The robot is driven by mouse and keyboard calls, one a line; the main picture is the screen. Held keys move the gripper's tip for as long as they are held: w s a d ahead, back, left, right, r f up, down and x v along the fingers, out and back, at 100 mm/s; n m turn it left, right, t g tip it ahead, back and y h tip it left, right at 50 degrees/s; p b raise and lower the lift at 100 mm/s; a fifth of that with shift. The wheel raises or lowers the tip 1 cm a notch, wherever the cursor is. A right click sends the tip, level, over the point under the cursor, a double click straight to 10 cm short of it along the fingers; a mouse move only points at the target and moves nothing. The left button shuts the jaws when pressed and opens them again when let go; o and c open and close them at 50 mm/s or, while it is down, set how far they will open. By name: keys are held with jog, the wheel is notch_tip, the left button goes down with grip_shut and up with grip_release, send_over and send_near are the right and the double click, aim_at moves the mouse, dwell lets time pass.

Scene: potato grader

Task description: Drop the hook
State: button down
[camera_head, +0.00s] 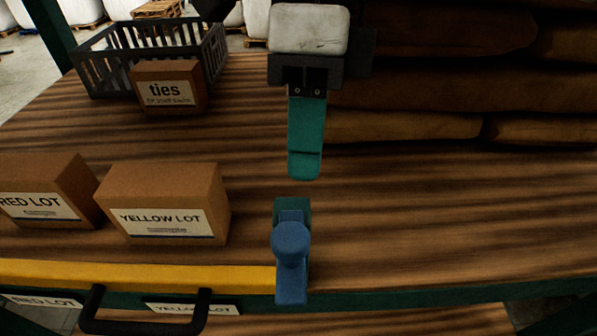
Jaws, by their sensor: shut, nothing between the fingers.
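My gripper (304,172) comes in from the top middle, with its teal fingers together and nothing between them. The fingertips are above the wooden table in the picture, apart from the blue piece below them. That blue piece (290,262), which looks like the hook, has a round knob and sits at the table's front edge. A dark green part shows behind its upper end. Whether it is engaged with anything cannot be told from here.
A grey crate (215,50), a ties box (168,88) and brown sacks (420,90) are farther back.

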aim_at(291, 241)
jog(key=s, duration=0.2)
jog(key=shift+s+a, duration=0.25)
jog(key=shift+s, duration=0.05)
jog(key=shift+s+a+f, duration=0.15)
jog(key=shift+s, duration=0.55)
